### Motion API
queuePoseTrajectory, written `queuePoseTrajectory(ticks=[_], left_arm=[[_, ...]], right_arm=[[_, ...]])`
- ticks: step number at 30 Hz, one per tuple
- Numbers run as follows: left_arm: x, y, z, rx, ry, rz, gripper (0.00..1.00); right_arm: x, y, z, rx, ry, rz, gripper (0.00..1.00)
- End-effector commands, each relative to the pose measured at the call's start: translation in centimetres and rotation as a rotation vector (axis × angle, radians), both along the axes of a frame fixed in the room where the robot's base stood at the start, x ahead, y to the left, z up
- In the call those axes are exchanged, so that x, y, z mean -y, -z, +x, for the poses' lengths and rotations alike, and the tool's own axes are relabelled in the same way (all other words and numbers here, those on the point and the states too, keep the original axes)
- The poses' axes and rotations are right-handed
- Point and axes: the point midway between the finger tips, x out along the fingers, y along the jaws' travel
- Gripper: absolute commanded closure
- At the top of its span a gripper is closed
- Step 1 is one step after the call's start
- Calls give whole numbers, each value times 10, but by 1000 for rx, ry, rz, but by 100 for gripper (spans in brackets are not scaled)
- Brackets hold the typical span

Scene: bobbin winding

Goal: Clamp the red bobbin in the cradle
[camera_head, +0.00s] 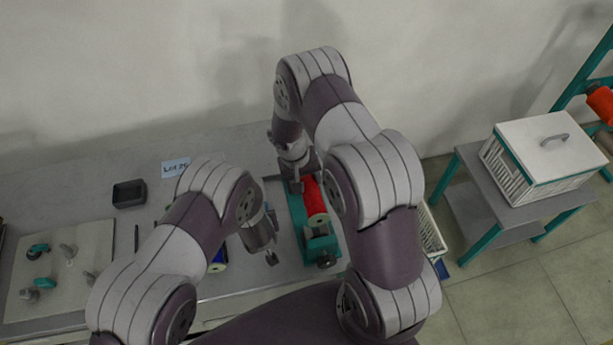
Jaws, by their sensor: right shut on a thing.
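The red bobbin (315,203) lies lengthwise along the green cradle (299,225), its pale near end facing me. My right gripper (300,184) points down at the bobbin's far end and is shut on it; my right arm hides part of this contact. I cannot tell whether the bobbin rests fully in the cradle. A dark knob (326,261) shows at the cradle's near end. My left gripper (268,258) is over the table, left of the cradle and apart from it. Its fingers are too small to tell open from shut.
A blue bobbin (219,261) is partly hidden behind my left arm. A dark tray (129,193) and a label (175,167) lie at the back left. A pale board (88,262) with several small parts is at far left. A white lidded crate (535,160) stands on a side table.

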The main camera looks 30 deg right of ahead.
Motion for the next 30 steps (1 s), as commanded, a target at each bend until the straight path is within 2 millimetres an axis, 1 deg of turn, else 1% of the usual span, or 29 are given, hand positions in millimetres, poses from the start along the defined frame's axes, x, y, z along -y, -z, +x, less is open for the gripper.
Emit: queuePoseTrajectory(ticks=[1,18,23,30], left_arm=[[2,-2,2,6,0,-4,100],[2,-3,2,7,-1,-5,100],[2,-3,2,7,-1,-5,100],[2,-3,2,7,-1,-5,100]], right_arm=[[0,4,0,-1,0,0,83],[0,43,-1,-2,0,0,83],[0,48,-1,-1,1,0,83],[0,49,0,-1,1,0,83]])
